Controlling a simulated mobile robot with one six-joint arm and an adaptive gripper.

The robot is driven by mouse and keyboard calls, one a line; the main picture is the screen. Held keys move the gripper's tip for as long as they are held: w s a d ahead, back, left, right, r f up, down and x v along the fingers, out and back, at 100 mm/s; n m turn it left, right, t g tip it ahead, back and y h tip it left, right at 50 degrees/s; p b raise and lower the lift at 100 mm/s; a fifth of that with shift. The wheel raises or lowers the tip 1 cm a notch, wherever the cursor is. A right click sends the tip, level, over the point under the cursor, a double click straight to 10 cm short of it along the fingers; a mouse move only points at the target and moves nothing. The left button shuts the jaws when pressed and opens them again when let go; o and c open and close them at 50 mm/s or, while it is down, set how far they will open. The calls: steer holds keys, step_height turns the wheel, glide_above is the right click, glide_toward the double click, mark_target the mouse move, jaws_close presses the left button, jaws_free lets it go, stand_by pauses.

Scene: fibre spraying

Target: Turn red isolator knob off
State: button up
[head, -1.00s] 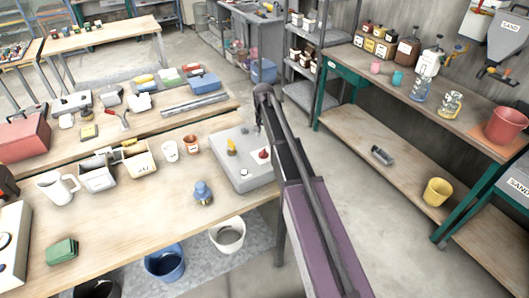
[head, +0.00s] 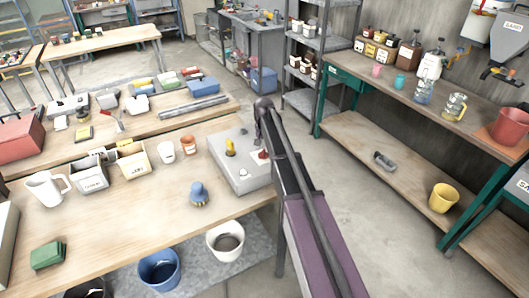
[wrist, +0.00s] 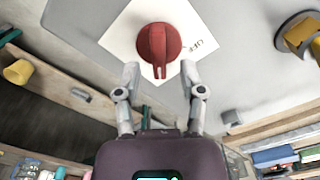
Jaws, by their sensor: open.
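The red isolator knob (wrist: 158,45) sits on a white label plate (wrist: 118,38) on a grey box. In the wrist view its handle bar points down the picture, toward my gripper, and the printed word "OFF" shows to the right of the knob. My gripper (wrist: 160,75) is open, with one finger on each side of the handle's lower end and gaps between. I cannot tell how near the fingertips are in depth. In the head view the knob (head: 263,155) shows small on the grey box (head: 235,183), beside my arm, and the gripper is mostly hidden.
A yellow knob (head: 230,147) and a pale round button (head: 243,173) are also on the box. A blue-topped object (head: 198,194) stands on the bench (head: 135,225) in front of it. Cups and bins stand to the left. The floor right of my arm is clear.

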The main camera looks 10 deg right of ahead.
steer(key=shift+f, duration=0.4)
steer(key=shift+d, duration=0.1)
jaws_close()
